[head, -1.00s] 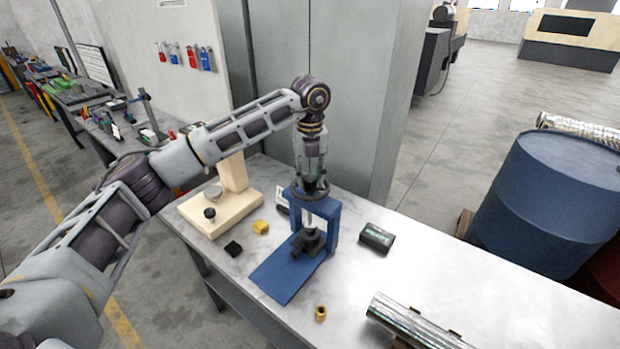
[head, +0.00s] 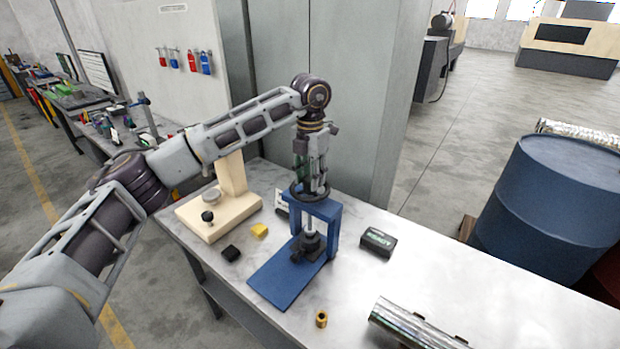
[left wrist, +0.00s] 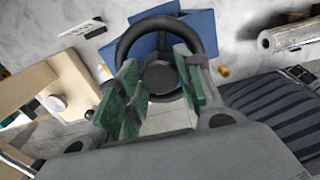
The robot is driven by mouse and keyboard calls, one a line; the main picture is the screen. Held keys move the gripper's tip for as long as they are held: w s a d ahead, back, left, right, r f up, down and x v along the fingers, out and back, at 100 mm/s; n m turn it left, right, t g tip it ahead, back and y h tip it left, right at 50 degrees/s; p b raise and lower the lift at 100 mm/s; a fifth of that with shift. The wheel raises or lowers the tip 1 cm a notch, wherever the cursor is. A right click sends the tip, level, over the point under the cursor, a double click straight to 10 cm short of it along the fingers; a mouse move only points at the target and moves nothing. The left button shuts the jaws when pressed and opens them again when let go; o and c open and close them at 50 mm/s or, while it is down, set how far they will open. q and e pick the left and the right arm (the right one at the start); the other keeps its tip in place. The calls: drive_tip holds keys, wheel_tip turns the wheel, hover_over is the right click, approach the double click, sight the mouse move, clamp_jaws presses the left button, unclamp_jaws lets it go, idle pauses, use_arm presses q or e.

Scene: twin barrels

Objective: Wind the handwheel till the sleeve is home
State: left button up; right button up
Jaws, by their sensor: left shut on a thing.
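A blue press frame (head: 333,234) stands on the workbench, with its blue base plate (head: 284,284) toward the front. A dark round handwheel (head: 297,191) lies flat on top of the frame. My left gripper (head: 310,190) points down at it. In the left wrist view, the green-padded fingers (left wrist: 160,85) are on either side of the dark hub, inside the handwheel's rim (left wrist: 128,40). Below, a bright screw (head: 310,222) reaches down to a dark fixture (head: 308,243). I cannot make out the sleeve's seating there. My right gripper is not in view.
A brass bushing (head: 321,319) stands in front of the press. A wooden stand (head: 229,195) and a shiny cylinder (head: 411,325) flank the bench area.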

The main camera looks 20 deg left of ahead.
use_arm(q)
drive_tip(key=shift+r+m, duration=0.1)
drive_tip(key=shift+m, duration=1.1)
drive_tip(key=m+b, duration=0.1)
drive_tip(key=m, duration=0.2)
drive_tip(key=shift+w, duration=0.1)
drive_tip(key=m, duration=0.3)
drive_tip(key=shift+m, duration=0.4)
drive_tip(key=m, duration=0.9)
drive_tip(key=shift+b, duration=0.4)
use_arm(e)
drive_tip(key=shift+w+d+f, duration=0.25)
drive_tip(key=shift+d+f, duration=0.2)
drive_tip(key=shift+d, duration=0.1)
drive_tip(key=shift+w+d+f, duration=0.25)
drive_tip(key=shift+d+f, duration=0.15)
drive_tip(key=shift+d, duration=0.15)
use_arm(q)
drive_tip(key=o, duration=1)
drive_tip(key=shift+o, duration=0.2)
